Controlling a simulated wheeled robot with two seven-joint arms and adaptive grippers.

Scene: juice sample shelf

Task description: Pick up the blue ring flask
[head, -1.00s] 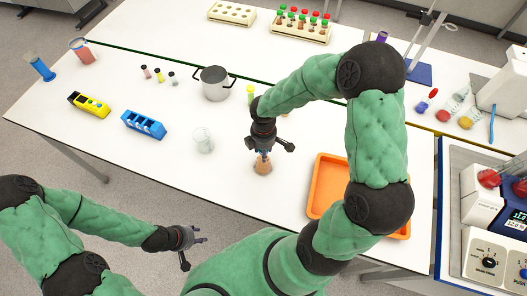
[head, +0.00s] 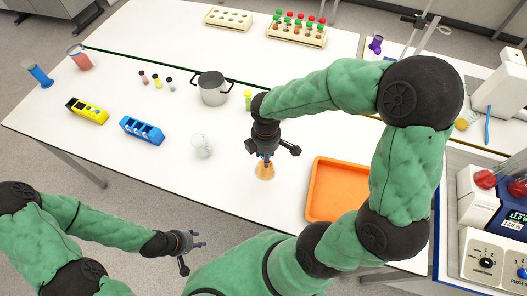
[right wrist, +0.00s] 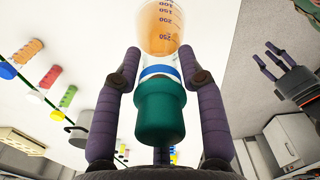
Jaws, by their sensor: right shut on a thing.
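The blue ring flask (right wrist: 161,30) is clear, with orange liquid, a blue ring at its neck and a green stopper. In the right wrist view my right gripper (right wrist: 159,62) is shut on its neck, one finger on each side. In the head view the flask (head: 264,172) shows below my right gripper (head: 265,157), its upper part hidden by the fingers. I cannot tell whether its base touches the table. My left gripper (head: 198,241) is open and empty off the table's front edge; its fingers also show in the right wrist view (right wrist: 268,60).
An orange tray (head: 337,161) lies to the right of the flask. A clear beaker (head: 202,146) stands to its left and a metal pot (head: 212,89) behind. A blue rack (head: 142,130) and a yellow device (head: 87,111) are farther left. The table between them is clear.

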